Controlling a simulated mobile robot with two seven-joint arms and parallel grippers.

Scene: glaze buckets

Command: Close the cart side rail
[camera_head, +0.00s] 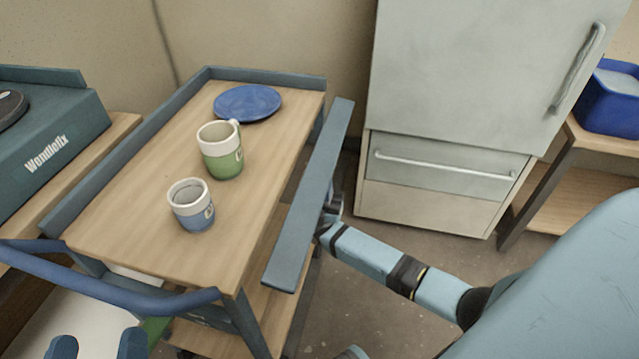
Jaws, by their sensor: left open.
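The cart (150,200) has a wooden top with blue-grey rails at the left and far edges. Its side rail (305,200) is a long blue-grey bar along the right side. It is swung outward, with a gap between it and the wooden top. My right gripper (331,208) is at the outer face of the rail, near its middle. The rail hides part of the gripper, so I cannot tell its jaws or whether it touches. My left gripper (97,346) shows only two blue fingertips at the bottom left edge, apart and empty, near the cart's blue handle (120,290).
On the cart top are a blue plate (248,102), a green-and-white mug (220,150) and a blue-and-white cup (191,206). A grey cabinet (440,180) stands behind right, and a blue bin (608,100) on a shelf. A teal Wendlefix box (45,140) is at left.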

